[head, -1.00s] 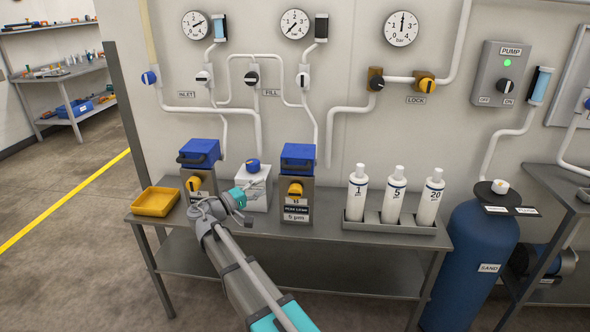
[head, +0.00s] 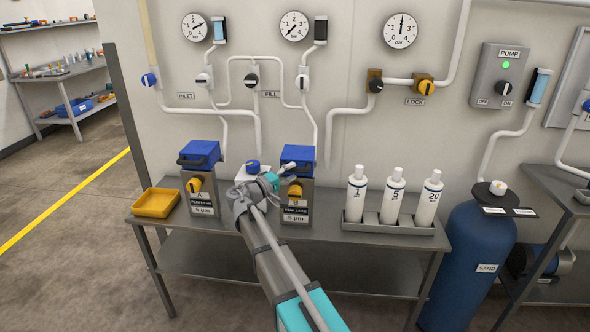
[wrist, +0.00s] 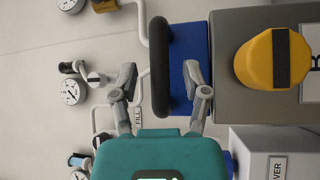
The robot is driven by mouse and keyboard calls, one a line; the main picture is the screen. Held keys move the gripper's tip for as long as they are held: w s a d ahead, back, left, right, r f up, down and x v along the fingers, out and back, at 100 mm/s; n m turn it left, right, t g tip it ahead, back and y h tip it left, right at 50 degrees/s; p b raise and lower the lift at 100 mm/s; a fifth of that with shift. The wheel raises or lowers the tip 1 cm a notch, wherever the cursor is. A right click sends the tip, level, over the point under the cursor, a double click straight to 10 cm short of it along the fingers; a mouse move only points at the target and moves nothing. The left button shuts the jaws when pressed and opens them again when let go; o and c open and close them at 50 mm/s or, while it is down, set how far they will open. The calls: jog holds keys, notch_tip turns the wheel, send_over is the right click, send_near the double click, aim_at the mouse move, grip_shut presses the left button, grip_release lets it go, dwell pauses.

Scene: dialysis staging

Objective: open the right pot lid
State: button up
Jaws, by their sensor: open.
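The right pot (head: 308,197), marked B, is a grey box with a yellow knob (head: 295,189) on its front. Its blue lid (head: 299,153) is down on top, with a black handle at the front. My gripper (head: 285,169) is at the lid's front left. In the wrist view my gripper (wrist: 160,74) is open, one finger on each side of the black handle (wrist: 160,60), with gaps on both sides. The blue lid (wrist: 190,45) is behind the right finger. Whether the fingers reach fully around the bar in depth is unclear.
The left pot (head: 202,197) with its blue lid stands left, beside a yellow tray (head: 156,203). A white box (head: 252,172) with a blue knob is between the pots, partly behind my arm. Several white bottles (head: 393,200) stand right. Pipes and valves are on the wall behind.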

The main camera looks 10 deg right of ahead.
jog(key=shift+x, duration=0.95)
grip_shut()
